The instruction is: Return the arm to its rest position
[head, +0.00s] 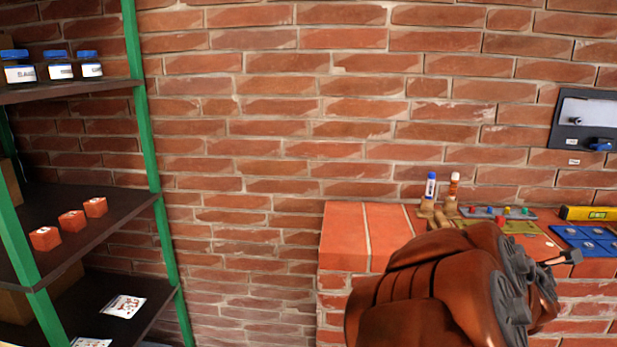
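My arm, reddish brown, rises from the bottom edge in front of the brick ledge. My gripper (562,259) is at its right end, dark grey, over the right part of the ledge. One finger shows and points right; the rest of the gripper is turned away or hidden by the arm, so I cannot tell whether it is open or shut. I see nothing clearly held in it.
A green-post shelf (150,135) at left holds blue-lidded jars (60,71), red blocks (72,221) and cards (124,306). The brick ledge (345,240) carries a blue-capped marker (431,186), a yellow level (590,213) and a blue board (590,240). A panel (588,120) hangs above.

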